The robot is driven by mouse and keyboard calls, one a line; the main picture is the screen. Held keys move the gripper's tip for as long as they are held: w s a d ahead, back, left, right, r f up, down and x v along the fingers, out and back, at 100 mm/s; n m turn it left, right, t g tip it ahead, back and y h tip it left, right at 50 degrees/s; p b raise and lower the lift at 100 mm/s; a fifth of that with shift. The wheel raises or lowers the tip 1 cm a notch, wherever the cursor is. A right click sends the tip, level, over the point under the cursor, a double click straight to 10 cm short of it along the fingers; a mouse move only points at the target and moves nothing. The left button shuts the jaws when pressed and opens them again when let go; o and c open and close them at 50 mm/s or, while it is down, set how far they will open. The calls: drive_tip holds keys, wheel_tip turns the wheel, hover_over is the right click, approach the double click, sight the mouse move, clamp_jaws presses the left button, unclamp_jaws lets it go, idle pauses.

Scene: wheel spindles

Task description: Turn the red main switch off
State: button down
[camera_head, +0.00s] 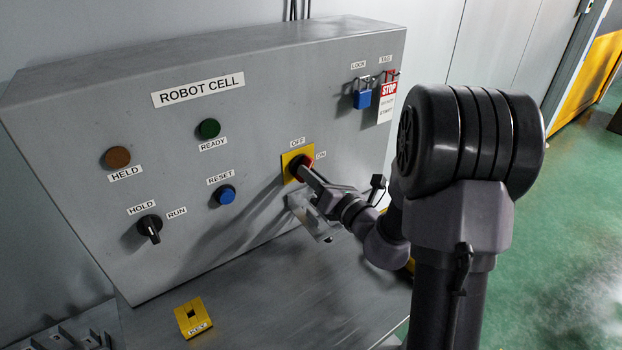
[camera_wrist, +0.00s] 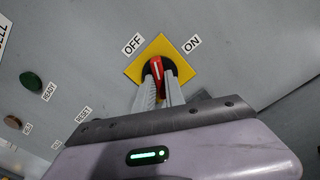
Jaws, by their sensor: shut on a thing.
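The red main switch (camera_head: 306,162) sits on a yellow square plate (camera_head: 289,158) on the grey panel, with OFF above it and ON to its right. In the wrist view the red handle (camera_wrist: 157,69) has a white mark that points roughly between the OFF label (camera_wrist: 132,44) and the ON label (camera_wrist: 192,42). My gripper (camera_wrist: 158,88) is shut on the red handle, one finger on each side. In the head view my gripper (camera_head: 309,174) reaches the switch from the lower right and hides part of it.
A blue padlock (camera_head: 362,98) and a STOP tag (camera_head: 388,102) hang at the panel's upper right. A blue reset button (camera_head: 226,196) and a black HOLD/RUN selector (camera_head: 150,229) are left of the switch. A yellow KEY block (camera_head: 194,317) lies on the shelf below.

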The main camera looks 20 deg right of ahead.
drive_tip(key=shift+n+b, duration=1.6)
drive_tip(key=shift+n, duration=1.3)
drive_tip(key=c, duration=1.4)
unclamp_jaws()
drive_tip(key=shift+s, duration=0.1)
